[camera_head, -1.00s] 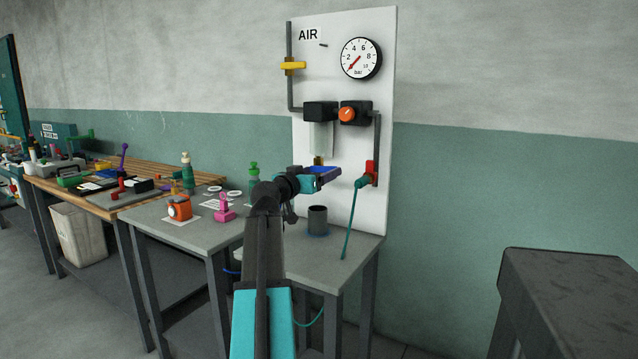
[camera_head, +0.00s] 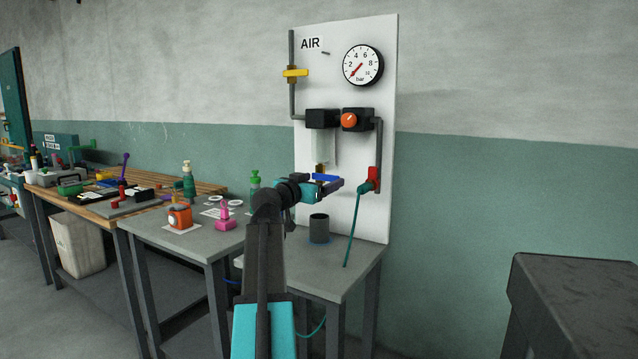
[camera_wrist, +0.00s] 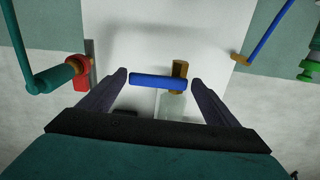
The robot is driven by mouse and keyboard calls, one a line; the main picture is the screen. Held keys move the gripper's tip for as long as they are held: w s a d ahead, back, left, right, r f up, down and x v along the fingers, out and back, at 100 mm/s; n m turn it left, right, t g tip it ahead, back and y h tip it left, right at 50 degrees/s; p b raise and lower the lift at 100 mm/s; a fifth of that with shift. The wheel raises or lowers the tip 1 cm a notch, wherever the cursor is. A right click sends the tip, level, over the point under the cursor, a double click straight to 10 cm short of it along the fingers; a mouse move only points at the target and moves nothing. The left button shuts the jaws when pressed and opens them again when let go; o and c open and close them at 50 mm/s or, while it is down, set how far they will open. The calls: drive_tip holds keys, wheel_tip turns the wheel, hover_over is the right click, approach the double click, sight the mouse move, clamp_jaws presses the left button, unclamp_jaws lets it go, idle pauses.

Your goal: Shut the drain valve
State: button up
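The drain valve is a brass fitting (camera_wrist: 180,69) with a blue lever (camera_wrist: 148,82), under the clear filter bowl (camera_head: 322,148) on the white panel. The blue lever also shows in the head view (camera_head: 326,178), lying roughly level. My gripper (camera_wrist: 157,88) is open, with its two dark fingers spread on either side of the lever in the wrist view. A gap shows between the lever and each finger; whether the lever lies at fingertip depth I cannot tell. In the head view my gripper (camera_head: 335,187) is just below the lever and hides part of the panel.
A red fitting with a teal hose (camera_head: 370,183) is close to the right of my gripper. A grey cup (camera_head: 319,228) stands on the small table below. A yellow-handled valve (camera_head: 295,73), gauge (camera_head: 362,65) and orange knob (camera_head: 349,120) are higher up.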

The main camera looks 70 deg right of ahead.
drive_tip(key=shift+o, duration=1.1)
drive_tip(key=shift+a, duration=0.4)
drive_tip(key=p+v, duration=0.1)
drive_tip(key=v, duration=1.2)
drive_tip(key=shift+p, duration=0.3)
drive_tip(key=shift+w, duration=0.1)
